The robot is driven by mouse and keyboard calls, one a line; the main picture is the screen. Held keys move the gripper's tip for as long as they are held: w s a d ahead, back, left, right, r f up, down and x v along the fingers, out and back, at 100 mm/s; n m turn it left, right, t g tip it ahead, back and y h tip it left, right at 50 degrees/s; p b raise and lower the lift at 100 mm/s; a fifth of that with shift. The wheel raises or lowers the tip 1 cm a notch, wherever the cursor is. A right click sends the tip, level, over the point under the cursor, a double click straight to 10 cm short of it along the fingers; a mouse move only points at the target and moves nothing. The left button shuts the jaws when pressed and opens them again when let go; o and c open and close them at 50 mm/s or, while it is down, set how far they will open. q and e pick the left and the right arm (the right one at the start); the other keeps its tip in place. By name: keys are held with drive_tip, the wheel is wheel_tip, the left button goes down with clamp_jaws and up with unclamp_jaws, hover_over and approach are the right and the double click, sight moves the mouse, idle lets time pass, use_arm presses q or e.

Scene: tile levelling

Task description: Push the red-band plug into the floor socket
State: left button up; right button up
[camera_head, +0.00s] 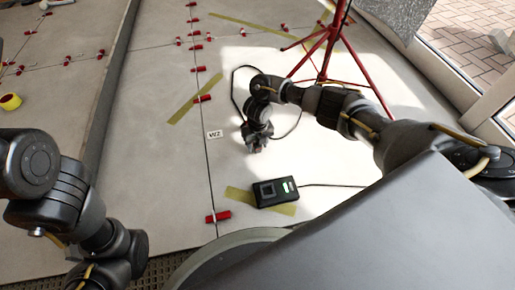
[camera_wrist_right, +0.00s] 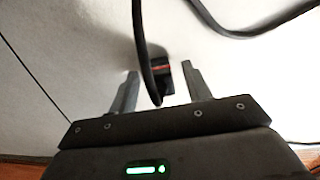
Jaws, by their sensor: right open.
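The red-band plug (camera_wrist_right: 162,70) is dark with a red band and shows in the right wrist view, with its black cable crossing close to it. My right gripper (camera_wrist_right: 159,72) is open, and the plug lies in the gap between its two fingertips, nearer the right finger. In the head view the right gripper (camera_head: 257,149) points down at the pale floor, and I cannot make out the plug there. The floor socket (camera_head: 283,194) is a black box with a square recess and a small green mark, below the right gripper in the picture. My left gripper is out of view.
A red tripod (camera_head: 328,45) stands behind my right arm. A black cable (camera_head: 236,92) loops beside the gripper. Red tile clips (camera_head: 203,98) line the tile joint, with a white label (camera_head: 215,134) nearby. Floor left of the socket is mostly clear.

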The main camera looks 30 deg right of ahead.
drive_tip(key=c, duration=1)
drive_tip(key=shift+r+p, duration=2.85)
drive_tip(key=shift+r, duration=0.15)
